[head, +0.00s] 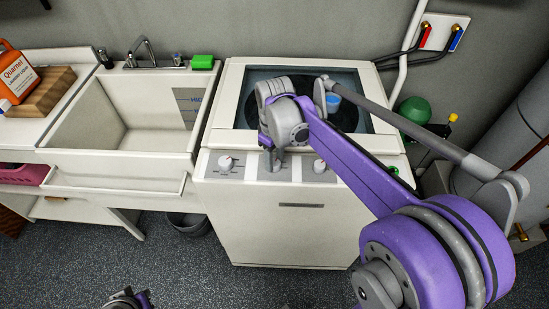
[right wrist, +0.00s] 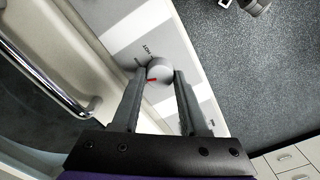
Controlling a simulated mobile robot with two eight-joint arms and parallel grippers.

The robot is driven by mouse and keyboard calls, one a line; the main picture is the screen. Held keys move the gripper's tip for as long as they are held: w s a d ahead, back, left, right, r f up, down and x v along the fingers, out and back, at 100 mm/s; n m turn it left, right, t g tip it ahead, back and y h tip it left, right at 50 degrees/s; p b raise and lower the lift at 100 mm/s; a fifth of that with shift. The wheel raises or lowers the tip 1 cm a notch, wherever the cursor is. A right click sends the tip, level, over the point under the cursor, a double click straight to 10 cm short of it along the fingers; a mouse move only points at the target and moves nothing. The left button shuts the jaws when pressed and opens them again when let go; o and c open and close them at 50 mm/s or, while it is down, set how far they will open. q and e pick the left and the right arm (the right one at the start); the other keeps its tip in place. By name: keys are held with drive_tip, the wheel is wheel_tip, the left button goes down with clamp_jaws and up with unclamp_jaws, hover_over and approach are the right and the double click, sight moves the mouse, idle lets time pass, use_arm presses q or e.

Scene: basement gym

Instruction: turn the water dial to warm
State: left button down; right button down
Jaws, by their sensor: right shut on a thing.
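The water dial (right wrist: 160,70) is a round grey knob on the washing machine's front panel, beside the printed word HOT. Its red pointer mark shows on the side toward the left finger in the right wrist view. My right gripper (right wrist: 157,74) is shut on the dial, one finger on each side. In the head view my right gripper (head: 272,162) is at the middle of three knobs and hides most of it. The other labels are too small or covered to read. A dark and purple part of my left arm (head: 128,299) shows at the bottom edge; its jaws are unclear.
The washing machine (head: 290,225) has a left knob (head: 226,162) and a right knob (head: 319,166) close beside the gripper. A sink (head: 120,115) stands to the left, with a green sponge (head: 202,62) on its rim. The floor in front is clear.

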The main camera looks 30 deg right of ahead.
sight(275, 162)
drive_tip(key=shift+m, duration=2.3)
drive_tip(key=shift+c, duration=2.2)
unclamp_jaws()
wheel_tip(275, 162, up, 11)
drive_tip(key=shift+p, duration=0.35)
drive_tip(key=shift+f, duration=0.1)
